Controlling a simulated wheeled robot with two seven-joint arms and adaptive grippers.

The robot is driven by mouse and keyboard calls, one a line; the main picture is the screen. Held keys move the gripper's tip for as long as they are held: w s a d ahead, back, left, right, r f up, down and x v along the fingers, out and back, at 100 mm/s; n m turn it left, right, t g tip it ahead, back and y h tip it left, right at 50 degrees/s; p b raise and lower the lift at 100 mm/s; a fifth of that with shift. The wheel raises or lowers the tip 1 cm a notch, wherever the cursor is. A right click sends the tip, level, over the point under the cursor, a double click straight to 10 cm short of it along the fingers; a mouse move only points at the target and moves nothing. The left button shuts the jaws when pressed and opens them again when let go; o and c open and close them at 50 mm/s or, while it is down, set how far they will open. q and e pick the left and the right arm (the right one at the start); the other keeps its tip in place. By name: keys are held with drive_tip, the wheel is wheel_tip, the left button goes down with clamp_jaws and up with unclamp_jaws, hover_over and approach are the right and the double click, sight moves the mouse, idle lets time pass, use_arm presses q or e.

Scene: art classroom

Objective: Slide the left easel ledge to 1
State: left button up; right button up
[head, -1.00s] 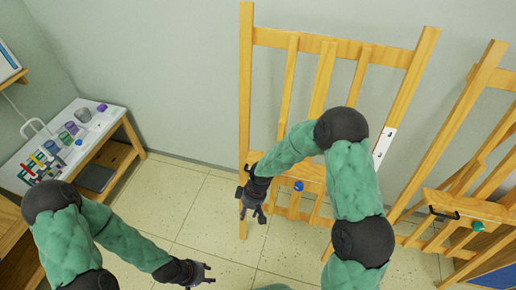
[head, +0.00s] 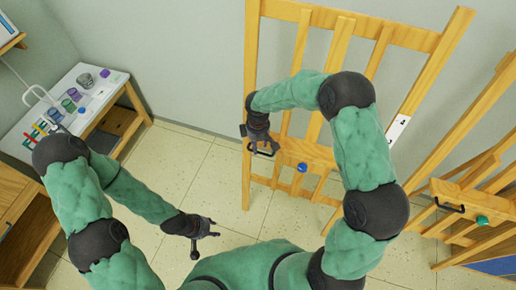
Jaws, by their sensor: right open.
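The left easel (head: 252,60) is a wooden frame against the wall. Its ledge (head: 318,152) sits low, with a blue knob (head: 302,167) at its front and a black handle (head: 266,153) at its left end. A white strip with small dark marks (head: 398,128) runs on the easel's right post. My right gripper (head: 262,145) is open right at the black handle; whether it touches the handle I cannot tell. My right arm hides part of the ledge and the right post. My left gripper (head: 212,228) is open and empty over the floor, left of the easel.
A second easel (head: 455,110) with a green knob (head: 482,220) and black handle (head: 448,206) stands close at the right. A white-topped table (head: 104,93) with cups and art supplies stands at the left wall. Tiled floor (head: 185,150) between is clear.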

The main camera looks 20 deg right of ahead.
drive_tip(key=shift+f, duration=1.5)
clamp_jaws()
wheel_tip(320, 180, down, 10)
drive_tip(key=s+a+b, duration=0.1)
drive_tip(key=s+b, duration=0.1)
drive_tip(key=b, duration=0.4)
drive_tip(key=shift+f, duration=0.15)
